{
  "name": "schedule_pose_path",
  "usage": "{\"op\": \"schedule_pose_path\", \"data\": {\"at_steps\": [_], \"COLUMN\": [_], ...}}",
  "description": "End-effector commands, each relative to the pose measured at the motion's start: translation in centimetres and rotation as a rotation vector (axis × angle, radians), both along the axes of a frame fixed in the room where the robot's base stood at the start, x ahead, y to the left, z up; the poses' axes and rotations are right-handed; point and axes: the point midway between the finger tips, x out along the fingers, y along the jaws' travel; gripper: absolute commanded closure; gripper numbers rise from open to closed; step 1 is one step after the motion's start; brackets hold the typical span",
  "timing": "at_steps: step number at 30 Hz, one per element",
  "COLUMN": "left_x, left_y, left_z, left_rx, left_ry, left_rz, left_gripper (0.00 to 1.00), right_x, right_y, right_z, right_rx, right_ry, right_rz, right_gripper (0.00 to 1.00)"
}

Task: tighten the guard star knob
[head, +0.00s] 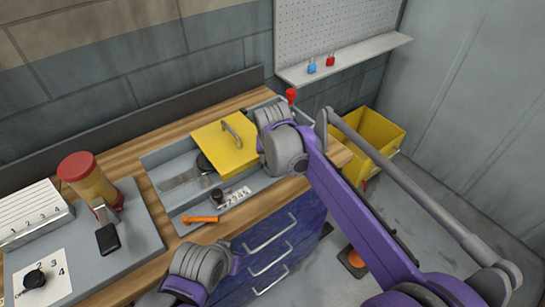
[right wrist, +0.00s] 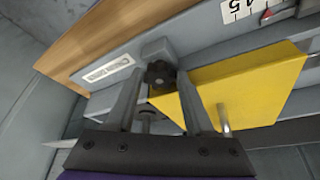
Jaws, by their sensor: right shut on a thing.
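The dark star knob (right wrist: 160,73) sits on a grey block beside the yellow guard (right wrist: 245,85) in the right wrist view. My right gripper (right wrist: 159,82) has a finger on each side of the knob and is shut on it. In the head view the yellow guard (head: 222,148) lies over the grey runout table and has a handle on top. There, my right wrist covers the star knob and the right fingertips. A grey and purple part of my left arm shows at the bottom; its gripper fingers are not seen.
An orange lever (head: 200,219) and a black knob (head: 217,195) are on the table's front side. A red ball knob (head: 291,95) stands behind my right wrist. A plate with a red-capped jar (head: 90,180) is at left. A yellow bin (head: 390,135) stands at right.

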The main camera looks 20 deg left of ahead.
Motion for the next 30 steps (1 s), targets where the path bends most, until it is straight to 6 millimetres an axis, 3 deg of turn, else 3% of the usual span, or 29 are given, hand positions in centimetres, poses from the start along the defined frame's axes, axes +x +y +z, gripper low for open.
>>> {"op": "schedule_pose_path", "data": {"at_steps": [1, 2, 7, 20, 30], "left_x": [0.0, 0.0, 0.0, -0.1, -0.4], "left_y": [0.0, 0.0, 0.0, 0.0, 0.0], "left_z": [0.0, 0.0, 0.0, -0.3, -1.6], "left_rx": [0.000, 0.000, 0.000, 0.000, 0.000], "left_ry": [0.000, 0.000, 0.000, 0.001, 0.008], "left_rz": [0.000, 0.000, 0.000, 0.000, 0.000], "left_gripper": [1.00, 1.00, 1.00, 1.00, 1.00], "right_x": [0.0, 0.0, 0.0, 0.0, 0.3], "right_y": [0.0, 0.0, 0.0, 0.0, -0.6], "right_z": [0.0, 0.0, 0.0, -0.1, -0.2], "right_rx": [0.000, 0.000, -0.001, 0.002, 0.002], "right_ry": [0.000, 0.000, 0.001, 0.001, 0.002], "right_rz": [0.000, 0.000, 0.001, 0.041, 0.343], "right_gripper": [1.00, 0.45, 0.17, 0.17, 0.17]}}
